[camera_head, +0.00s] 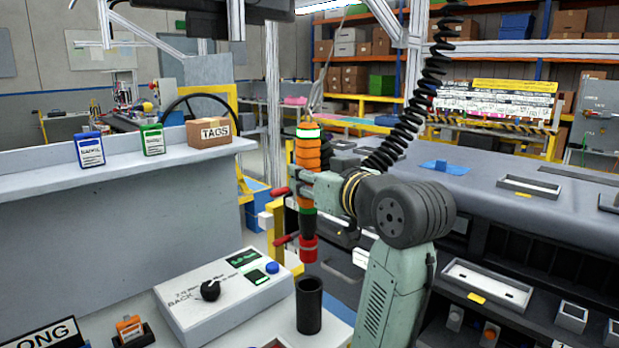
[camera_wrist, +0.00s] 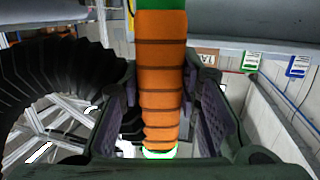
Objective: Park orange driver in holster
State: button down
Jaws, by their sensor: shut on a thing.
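The orange driver (camera_head: 308,152) hangs upright in the head view, with a ribbed orange grip, a green ring, a dark lower body and a red tip at its lower end. My gripper (camera_head: 290,190) is shut on it around the grip. In the wrist view the orange driver (camera_wrist: 161,80) stands between the two fingers of my gripper (camera_wrist: 162,115). A black open-topped cylinder, apparently the holster (camera_head: 309,304), stands on the bench in the head view. The driver's red tip is above the holster and apart from it.
A white control box (camera_head: 222,293) with a black knob and blue button sits left of the holster. A shelf (camera_head: 130,170) holds a TAGS box (camera_head: 209,132) and two small labelled boxes. The dashboard module (camera_head: 480,200) fills the right. A black coiled cable (camera_head: 420,95) hangs beside my arm.

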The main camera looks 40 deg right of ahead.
jog(key=shift+s, duration=0.15)
jog(key=shift+f+b, duration=5.45)
jog(key=shift+f, duration=2.6)
jog(key=c, duration=1.1)
grip_release()
send_near(313, 259)
jog(key=shift+s+a, duration=0.1)
jog(key=shift+s, duration=0.5)
